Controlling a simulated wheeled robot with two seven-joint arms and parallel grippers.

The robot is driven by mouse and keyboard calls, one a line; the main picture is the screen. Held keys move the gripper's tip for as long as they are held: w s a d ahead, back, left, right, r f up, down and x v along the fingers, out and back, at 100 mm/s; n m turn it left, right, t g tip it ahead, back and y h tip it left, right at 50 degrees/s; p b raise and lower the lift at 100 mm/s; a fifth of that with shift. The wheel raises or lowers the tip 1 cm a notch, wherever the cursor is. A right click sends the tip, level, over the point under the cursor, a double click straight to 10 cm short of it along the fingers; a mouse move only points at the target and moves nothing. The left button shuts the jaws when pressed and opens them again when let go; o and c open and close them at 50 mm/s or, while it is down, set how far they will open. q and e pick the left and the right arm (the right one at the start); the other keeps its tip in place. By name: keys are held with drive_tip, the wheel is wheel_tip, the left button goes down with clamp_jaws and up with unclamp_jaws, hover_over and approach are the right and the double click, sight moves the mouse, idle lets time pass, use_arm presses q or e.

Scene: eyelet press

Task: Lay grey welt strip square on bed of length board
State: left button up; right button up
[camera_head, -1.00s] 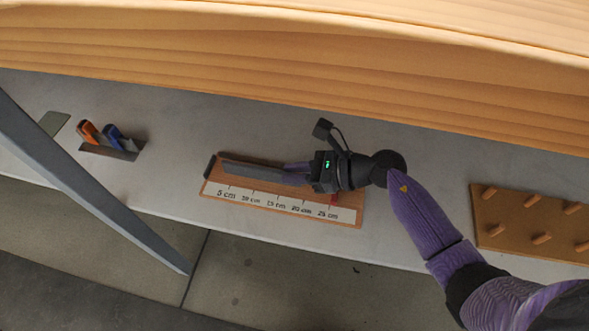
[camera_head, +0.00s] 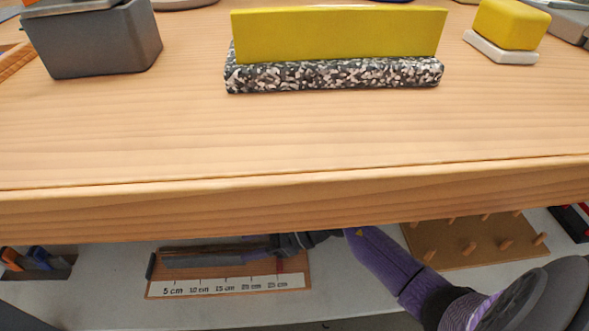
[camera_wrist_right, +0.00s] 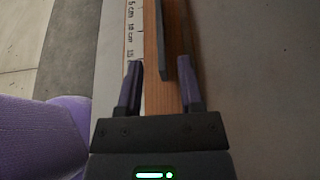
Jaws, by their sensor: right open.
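The length board (camera_head: 228,291) lies on the shelf below the counter, its cm scale facing front; it also shows in the right wrist view (camera_wrist_right: 182,32). The grey welt strip (camera_head: 195,259) lies lengthwise along the board behind the scale. In the right wrist view the strip (camera_wrist_right: 163,38) runs up the picture, roughly parallel to the scale. My right gripper (camera_wrist_right: 163,84) is open, with the strip's near end between its fingertips, apart from both fingers. In the head view the right gripper (camera_head: 262,248) is over the board's right part, partly hidden by the counter edge. My left gripper is out of view.
A wooden counter (camera_head: 300,140) overhangs the shelf (camera_head: 365,283). A peg board (camera_head: 450,240) is right of the length board. A holder with orange and blue handled tools (camera_head: 38,262) is at left. A yellow block on a speckled base (camera_head: 335,76) stands on the counter.

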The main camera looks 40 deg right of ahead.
drive_tip(key=p+v, duration=0.2)
drive_tip(key=v, duration=0.6)
